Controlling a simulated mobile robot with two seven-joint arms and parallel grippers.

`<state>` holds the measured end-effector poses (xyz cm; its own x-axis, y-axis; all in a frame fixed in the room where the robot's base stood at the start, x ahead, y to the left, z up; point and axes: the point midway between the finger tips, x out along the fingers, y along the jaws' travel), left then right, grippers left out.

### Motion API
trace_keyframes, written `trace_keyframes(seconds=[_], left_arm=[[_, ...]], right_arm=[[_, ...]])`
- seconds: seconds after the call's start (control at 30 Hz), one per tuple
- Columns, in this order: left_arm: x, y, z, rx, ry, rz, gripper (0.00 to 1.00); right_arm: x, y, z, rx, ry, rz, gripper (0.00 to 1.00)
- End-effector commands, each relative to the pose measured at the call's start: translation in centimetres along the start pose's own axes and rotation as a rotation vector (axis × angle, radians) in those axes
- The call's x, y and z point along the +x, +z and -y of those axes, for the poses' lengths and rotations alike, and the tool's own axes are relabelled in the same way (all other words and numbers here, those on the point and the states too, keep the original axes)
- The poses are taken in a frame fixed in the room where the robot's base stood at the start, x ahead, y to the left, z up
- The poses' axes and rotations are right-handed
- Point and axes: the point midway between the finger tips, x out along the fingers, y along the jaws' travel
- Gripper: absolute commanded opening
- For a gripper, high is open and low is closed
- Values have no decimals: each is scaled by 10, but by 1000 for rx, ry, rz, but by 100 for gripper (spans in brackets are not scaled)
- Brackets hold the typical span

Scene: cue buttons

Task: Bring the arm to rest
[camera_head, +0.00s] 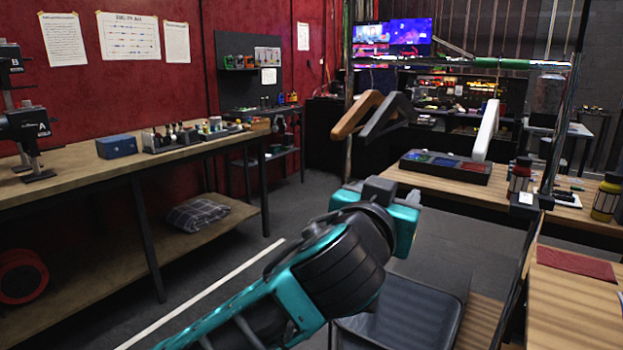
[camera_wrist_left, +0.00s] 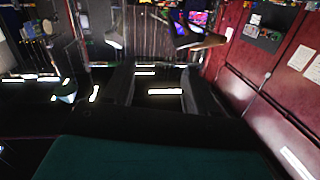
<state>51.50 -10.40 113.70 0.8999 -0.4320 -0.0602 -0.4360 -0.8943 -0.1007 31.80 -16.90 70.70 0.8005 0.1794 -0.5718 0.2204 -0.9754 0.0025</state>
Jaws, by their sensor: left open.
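My left arm, teal and black, reaches up from the bottom of the head view to the middle. Its wrist end (camera_head: 400,215) is in the air in front of the wooden table. The fingers cannot be made out clearly there. In the left wrist view my left gripper (camera_wrist_left: 158,78) shows two dark fingers spread apart with nothing between them. A black box (camera_head: 445,166) with blue and red panels lies on the table beyond the wrist, apart from it. My right gripper is not in view.
A wooden workbench (camera_head: 75,178) with small items runs along the left wall. Orange (camera_head: 357,115), dark grey (camera_head: 389,118) and white (camera_head: 486,131) hanger-like shapes show near the box. A grey bin (camera_head: 410,310) stands below the arm. Bottles (camera_head: 606,198) stand at right.

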Motion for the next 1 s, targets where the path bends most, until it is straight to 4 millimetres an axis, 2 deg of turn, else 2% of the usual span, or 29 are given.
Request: trace_keyframes(seconds=[0.03, 0.17, 0.3, 0.57, 0.6, 0.77, 0.87, 1.0], left_arm=[[4, 14, 27, 30, -48, 21, 57], [8, 45, 93, 103, -163, 70, 57], [2, 72, 163, 178, -282, 122, 57], [-26, 102, 273, 295, -467, 203, 57], [-26, 118, 263, 281, -433, 224, 57], [-34, 167, 253, 265, -361, 288, 57], [-44, 200, 247, 253, -315, 328, 57], [-66, 255, 238, 235, -246, 392, 57]], right_arm=[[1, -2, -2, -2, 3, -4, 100], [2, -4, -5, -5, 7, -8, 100], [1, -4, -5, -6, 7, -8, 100], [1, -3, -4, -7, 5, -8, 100], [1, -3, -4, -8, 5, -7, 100], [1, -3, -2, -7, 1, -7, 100], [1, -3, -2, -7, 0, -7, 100], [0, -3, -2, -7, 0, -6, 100]])
